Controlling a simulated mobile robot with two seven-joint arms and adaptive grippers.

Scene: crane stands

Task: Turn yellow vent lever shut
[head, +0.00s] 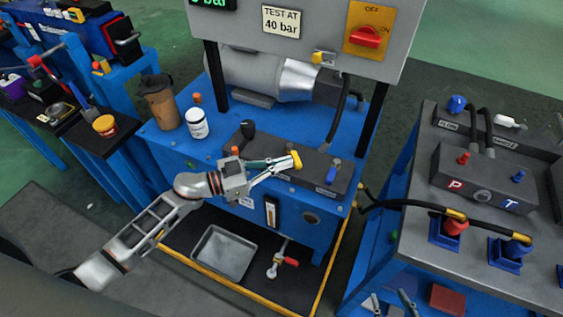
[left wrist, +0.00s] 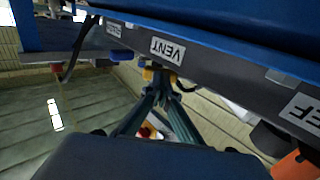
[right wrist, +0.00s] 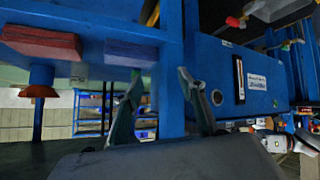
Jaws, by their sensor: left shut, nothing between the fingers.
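The yellow vent lever (head: 296,159) is on the dark valve block on the blue bench in the head view. My left gripper (head: 288,163) reaches across from the left with its fingertips at the lever, shut and empty. In the left wrist view the fingertips of my left gripper (left wrist: 161,78) come together just under the VENT label (left wrist: 168,50). A small piece of the yellow lever (left wrist: 148,74) shows beside them, mostly hidden; contact is unclear. My right gripper (head: 392,303) is low at the bottom edge, and its fingers stand apart and empty in the right wrist view (right wrist: 160,85).
A black lever (head: 247,129) and a blue valve handle (head: 331,174) flank the yellow lever on the block. A white jar (head: 197,123) and brown bottle (head: 161,103) stand at the left. Hoses (head: 415,205) run to the right bench. A metal tray (head: 224,252) lies below.

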